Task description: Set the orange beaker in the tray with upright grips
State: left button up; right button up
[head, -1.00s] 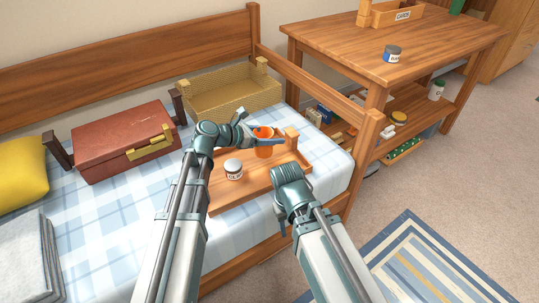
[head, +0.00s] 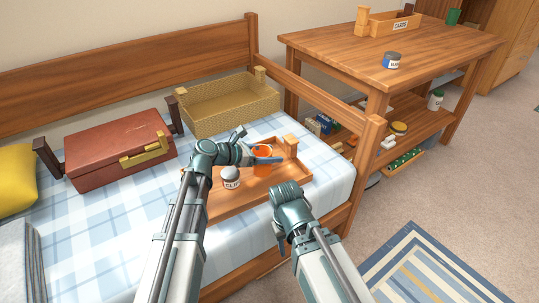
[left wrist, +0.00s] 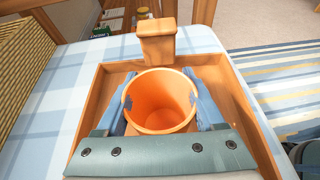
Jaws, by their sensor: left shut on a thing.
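The orange beaker (head: 262,168) is upright between the fingers of my left gripper (head: 262,160), inside the outline of the wooden tray (head: 298,172) at its far right part. In the left wrist view my blue fingers grip the beaker (left wrist: 160,104) on both sides, and I look down into its empty inside. An upright wooden grip (left wrist: 156,42) stands at the tray's end just beyond it. I cannot tell whether the beaker's base touches the tray floor. My right gripper (head: 281,240) hangs by the tray's near right corner, its fingers mostly hidden by my arm.
A white-lidded labelled jar (head: 230,178) stands in the tray, left of the beaker. A woven basket (head: 222,105) and a red case (head: 118,152) lie behind on the checked bench. A wooden armrest (head: 345,108) and a side table (head: 400,45) are to the right.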

pick_arm(q)
jog(key=o, duration=1.3)
jog(key=shift+f, duration=0.1)
jog(key=shift+o, duration=0.2)
jog(key=shift+s+a+r+p, duration=0.1)
jog(key=shift+a+r+p, duration=0.05)
jog(key=shift+r+p, duration=0.2)
jog(key=shift+p+v, duration=2.1)
jog(key=shift+v, duration=3.65)
jog(key=shift+a+f, duration=0.1)
jog(key=shift+f, duration=0.05)
